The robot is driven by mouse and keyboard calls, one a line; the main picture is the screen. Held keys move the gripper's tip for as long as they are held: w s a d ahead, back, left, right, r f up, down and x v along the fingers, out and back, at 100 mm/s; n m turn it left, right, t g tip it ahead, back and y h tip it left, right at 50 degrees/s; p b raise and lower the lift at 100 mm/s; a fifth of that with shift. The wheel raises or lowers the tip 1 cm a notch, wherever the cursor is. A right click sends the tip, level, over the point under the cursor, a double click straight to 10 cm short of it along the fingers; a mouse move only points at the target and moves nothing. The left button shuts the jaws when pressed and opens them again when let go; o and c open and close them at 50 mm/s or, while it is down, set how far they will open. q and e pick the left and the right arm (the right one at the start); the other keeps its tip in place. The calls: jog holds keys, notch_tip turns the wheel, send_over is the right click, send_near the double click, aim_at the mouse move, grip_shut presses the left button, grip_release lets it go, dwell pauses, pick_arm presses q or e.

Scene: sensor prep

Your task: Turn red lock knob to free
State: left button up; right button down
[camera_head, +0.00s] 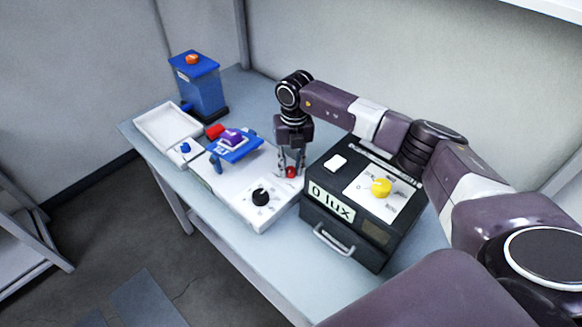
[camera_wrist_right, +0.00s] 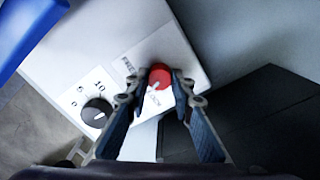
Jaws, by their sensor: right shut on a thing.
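The red lock knob (camera_head: 291,171) sits at the right end of the white panel (camera_head: 232,187) on the table. It also shows in the right wrist view (camera_wrist_right: 160,76), with a light pointer mark toward its lower left and small lettering beside it that I cannot read surely. My right gripper (camera_head: 290,168) points down over the knob. In the wrist view its two fingers (camera_wrist_right: 161,90) stand on either side of the knob and are shut on it. My left gripper is not in view.
A black dial (camera_head: 260,196) is on the same panel, near a blue plate with a purple block (camera_head: 232,137). A black box (camera_head: 346,240) reading "0 lux" with a yellow knob (camera_head: 381,187) stands close right. A blue container (camera_head: 203,88) and white tray (camera_head: 152,135) are at left.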

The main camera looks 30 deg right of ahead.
aim_at(291, 171)
jog(key=m, duration=0.6)
jog(key=shift+w+r, duration=0.1)
jog(key=shift+r, duration=0.05)
jog(key=m, duration=0.6)
jog(key=shift+m+t, duration=0.3)
jog(key=shift+m, duration=0.1)
jog(key=shift+w, duration=0.1)
jog(key=c, duration=1.9)
grip_release()
jog(key=shift+o, duration=1.2)
notch_tip(291, 171, up, 12)
jog(key=shift+s, duration=0.4)
